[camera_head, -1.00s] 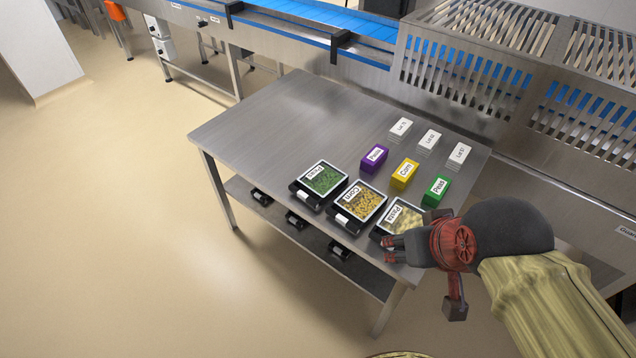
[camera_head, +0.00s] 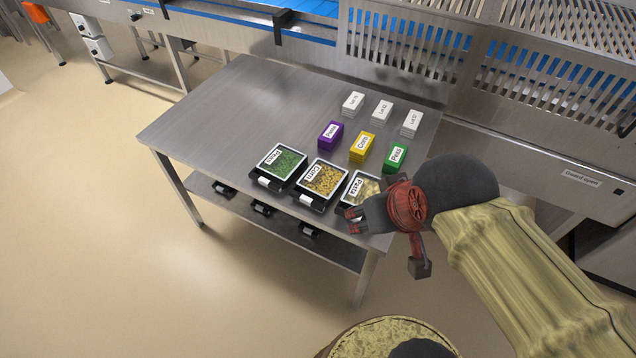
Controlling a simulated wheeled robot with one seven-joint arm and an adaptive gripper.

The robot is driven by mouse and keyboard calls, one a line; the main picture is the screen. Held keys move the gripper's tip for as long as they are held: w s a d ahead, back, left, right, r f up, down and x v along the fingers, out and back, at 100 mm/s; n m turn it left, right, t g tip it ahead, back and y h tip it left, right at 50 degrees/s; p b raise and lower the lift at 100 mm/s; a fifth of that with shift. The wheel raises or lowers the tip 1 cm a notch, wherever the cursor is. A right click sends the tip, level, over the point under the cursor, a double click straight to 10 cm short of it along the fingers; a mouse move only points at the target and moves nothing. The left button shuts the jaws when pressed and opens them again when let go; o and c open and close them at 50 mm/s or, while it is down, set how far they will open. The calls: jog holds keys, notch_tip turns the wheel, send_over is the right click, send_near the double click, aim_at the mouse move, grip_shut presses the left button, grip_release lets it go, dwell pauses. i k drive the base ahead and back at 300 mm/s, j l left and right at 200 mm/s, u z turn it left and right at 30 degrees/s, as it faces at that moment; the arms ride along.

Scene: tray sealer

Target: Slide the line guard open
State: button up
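The line guard is a slatted metal cover over the blue conveyor at the top right. Its left slatted panel (camera_head: 400,68) and right slatted panel (camera_head: 520,88) stand side by side, with blue belt showing through the slots. A small label that seems to read "Guard open" (camera_head: 581,177) is on the metal front below, at the right. My gripper (camera_head: 350,221) is over the front right corner of the table, beside the pasta tray and well away from the guard. Its two fingertips look apart with nothing between them. Whether the guard has a handle is unclear; a dark part shows at the right edge.
A steel table (camera_head: 215,110) stands between me and the line. It carries filled trays (camera_head: 279,160), coloured blocks (camera_head: 362,147) and white lot stacks (camera_head: 382,110). Below it is a shelf with black items. Floor at the left (camera_head: 80,220) is clear.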

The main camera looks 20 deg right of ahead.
aim_at(608, 62)
jog(key=z, duration=1.9)
jog(key=i+l+z, duration=0.35)
jog(key=i, duration=0.15)
jog(key=i+z, duration=0.3)
jog(key=i, duration=0.25)
